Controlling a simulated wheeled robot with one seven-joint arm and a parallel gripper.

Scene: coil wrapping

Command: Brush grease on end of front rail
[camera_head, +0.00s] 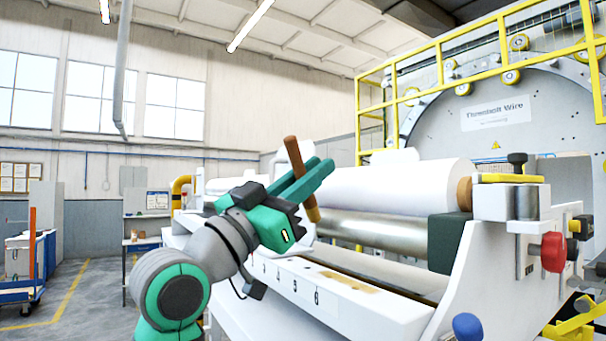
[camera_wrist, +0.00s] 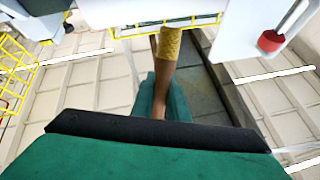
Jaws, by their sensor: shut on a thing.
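My gripper (camera_head: 306,180), with green fingers, is shut on a brush (camera_head: 294,157) with a brown wooden handle. The handle sticks up above the fingers and the yellowish bristle end (camera_head: 313,214) points down below them. In the wrist view the brush handle (camera_wrist: 163,82) runs between the fingers to the yellow bristles (camera_wrist: 170,46). A white front rail (camera_head: 375,307) with printed numbers lies below and to the right of the brush. A brownish-yellow patch (camera_head: 345,281) is on its top. The bristles appear above the rail; the exact gap cannot be told.
Behind the brush are a large white roll (camera_head: 400,188) and a steel roller (camera_head: 370,236). A white machine side frame with a red knob (camera_head: 553,252) stands at the right. A blue knob (camera_head: 467,326) is at the bottom. Open floor (camera_head: 80,290) lies at the left.

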